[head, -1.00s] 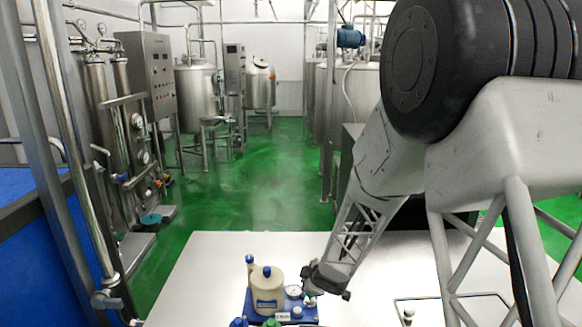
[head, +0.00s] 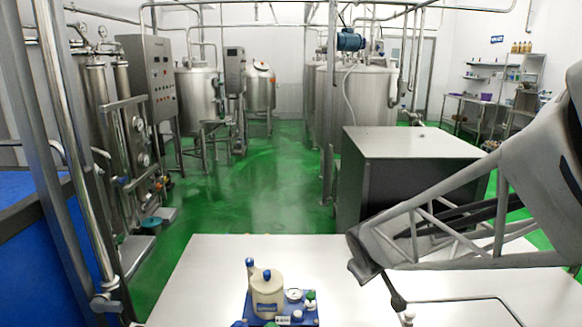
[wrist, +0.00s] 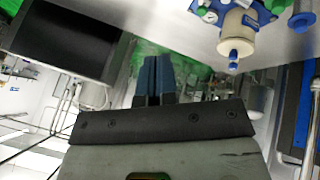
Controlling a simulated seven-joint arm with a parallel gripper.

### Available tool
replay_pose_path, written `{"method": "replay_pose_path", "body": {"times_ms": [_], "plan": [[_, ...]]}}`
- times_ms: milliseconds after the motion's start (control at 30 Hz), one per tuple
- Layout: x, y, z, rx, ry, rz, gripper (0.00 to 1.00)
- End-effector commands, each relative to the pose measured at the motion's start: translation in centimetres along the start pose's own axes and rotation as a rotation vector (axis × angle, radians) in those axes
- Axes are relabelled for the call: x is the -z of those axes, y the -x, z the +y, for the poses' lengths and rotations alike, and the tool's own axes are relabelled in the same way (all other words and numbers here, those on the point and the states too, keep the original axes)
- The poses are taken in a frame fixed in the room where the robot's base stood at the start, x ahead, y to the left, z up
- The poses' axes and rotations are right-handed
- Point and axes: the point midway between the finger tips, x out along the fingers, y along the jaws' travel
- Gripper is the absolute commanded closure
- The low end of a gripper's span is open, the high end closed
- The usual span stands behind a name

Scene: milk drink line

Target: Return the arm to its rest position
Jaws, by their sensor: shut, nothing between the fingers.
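My gripper (wrist: 156,78) shows in the wrist view with its two dark blue fingers side by side, shut and empty. In the head view the gripper itself is out of sight; only my arm's pale links show at the right, over the table's right part. The white table (head: 210,262) fills the lower part of the head view. A cream jug-like unit with blue caps (head: 267,292) stands on a blue base (head: 310,312) near the table's front middle. The same unit shows upside down at the upper right of the wrist view (wrist: 238,30), apart from the fingers.
A grey steel cabinet (head: 400,180) stands behind the table on the right. Steel tanks (head: 198,95) and pipework stand farther back on the green floor (head: 260,190). A thin dark frame (head: 470,300) lies at the table's front right. The table's left part is clear.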

Motion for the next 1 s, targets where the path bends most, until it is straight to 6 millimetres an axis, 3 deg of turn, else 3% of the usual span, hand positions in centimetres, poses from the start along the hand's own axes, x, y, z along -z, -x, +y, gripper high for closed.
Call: {"method": "replay_pose_path", "body": {"times_ms": [333,700,1000], "plan": [[-6.2,8.0,-0.9,0.033,-0.234,-0.122,1.0],[-12.7,15.3,-4.3,0.126,-0.455,-0.237,1.0],[-15.5,18.3,-6.6,0.187,-0.545,-0.29,1.0]]}}
